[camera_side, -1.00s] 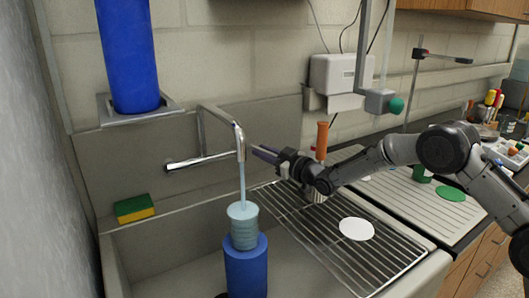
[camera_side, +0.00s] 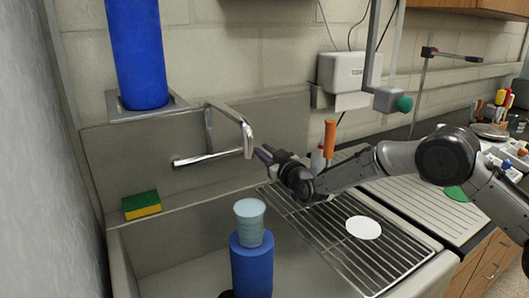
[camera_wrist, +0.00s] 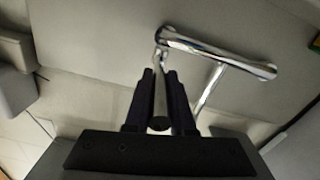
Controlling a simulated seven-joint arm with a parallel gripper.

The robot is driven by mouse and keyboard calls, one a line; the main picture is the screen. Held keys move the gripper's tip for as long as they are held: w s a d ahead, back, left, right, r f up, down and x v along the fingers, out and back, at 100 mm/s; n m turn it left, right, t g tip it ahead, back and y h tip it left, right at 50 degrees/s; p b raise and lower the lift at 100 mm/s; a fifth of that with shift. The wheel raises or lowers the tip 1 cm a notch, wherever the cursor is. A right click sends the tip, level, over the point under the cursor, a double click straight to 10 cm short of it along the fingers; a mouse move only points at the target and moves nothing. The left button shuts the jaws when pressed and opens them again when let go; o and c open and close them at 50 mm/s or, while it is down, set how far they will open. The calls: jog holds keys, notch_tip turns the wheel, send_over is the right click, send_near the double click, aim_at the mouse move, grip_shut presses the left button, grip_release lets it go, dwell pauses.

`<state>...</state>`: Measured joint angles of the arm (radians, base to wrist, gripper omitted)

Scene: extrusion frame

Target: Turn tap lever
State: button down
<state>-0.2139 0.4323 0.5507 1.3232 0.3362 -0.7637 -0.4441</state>
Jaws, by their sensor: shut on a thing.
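The chrome tap stands over the sink, with its bent spout (camera_side: 232,113) and a horizontal body (camera_side: 205,158) at the wall. No water stream shows below the spout. My gripper (camera_side: 262,154) is just right of the spout tip in the side view. In the wrist view the fingers of my gripper (camera_wrist: 160,92) are shut on the slim tap lever (camera_wrist: 160,98), which runs from the end of the chrome body (camera_wrist: 220,52). In the side view the spout and fingers hide the lever. A light blue cup (camera_side: 250,225) stands on a blue cylinder (camera_side: 252,270) below the spout.
A metal drying rack (camera_side: 320,240) with a white disc (camera_side: 363,228) lies right of the sink basin. A green and yellow sponge (camera_side: 141,206) sits on the left ledge. An orange-handled tool (camera_side: 329,138) stands behind my gripper.

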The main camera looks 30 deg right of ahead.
jog(key=c, duration=0.8)
grip_release()
jog(key=shift+o, duration=0.2)
jog(key=shift+s, duration=0.1)
jog(key=s, duration=1.3)
jog(key=shift+s, duration=0.35)
jog(key=shift+a+r, duration=0.1)
jog(key=s+d+r+g+y, duration=0.25)
jog(key=s+r+g, duration=0.25)
jog(key=s, duration=0.6)
jog(key=s+d+f+g, duration=0.1)
jog(key=s+d+g, duration=0.1)
jog(key=s, duration=0.7)
jog(key=s+d+f+m+g+h, duration=0.1)
jog(key=s+d+f+g, duration=0.1)
jog(key=s, duration=0.7)
jog(key=s+d+f+m+g+h, duration=0.1)
jog(key=s+d+f+g, duration=0.1)
jog(key=s, duration=0.8)
jog(key=shift+d+f+g, duration=0.2)
jog(key=shift+d+g, duration=0.5)
jog(key=shift+d, duration=0.1)
